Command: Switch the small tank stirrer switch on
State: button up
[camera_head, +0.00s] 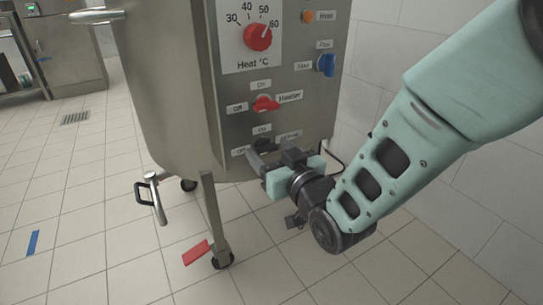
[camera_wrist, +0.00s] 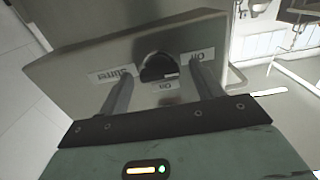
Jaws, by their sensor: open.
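The stirrer switch is a black rotary knob (camera_wrist: 157,66) on the tank's steel control panel, below the red heater switch (camera_head: 265,103). It also shows in the head view (camera_head: 263,144), partly hidden by my gripper. In the upside-down wrist view, the "Stirrer" label is left of the knob, "Off" right and "On" below. A small pale mark shows at the knob's lower right; I cannot tell the setting from it. My gripper (camera_head: 270,154) is open at the panel's lower edge. In the wrist view its two fingers reach toward either side of the knob; I cannot tell whether they touch it.
Above are a red heat dial (camera_head: 258,37), an orange heat lamp (camera_head: 308,16) and a blue knob (camera_head: 326,64). The tank (camera_head: 160,80) stands on wheeled legs with a red caster pedal (camera_head: 197,252) and an outlet valve (camera_head: 153,198). A tiled wall is close on the right.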

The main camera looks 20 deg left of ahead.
jog(key=shift+a, duration=0.1)
jog(key=c, duration=1)
jog(key=shift+w+m, duration=0.1)
jog(key=shift+m, duration=0.4)
jog(key=m, duration=0.3)
jog(key=shift+m+p, duration=0.35)
jog(key=shift+m, duration=0.05)
jog(key=m, duration=0.4)
jog(key=shift+w+m+p, duration=0.1)
jog(key=shift+m+p, duration=0.2)
jog(key=shift+p, duration=0.1)
jog(key=m+p, duration=0.1)
jog(key=m, duration=0.3)
jog(key=shift+f+m+p, duration=0.15)
jog(key=shift+m+p, duration=0.5)
jog(key=shift+m, duration=1.65)
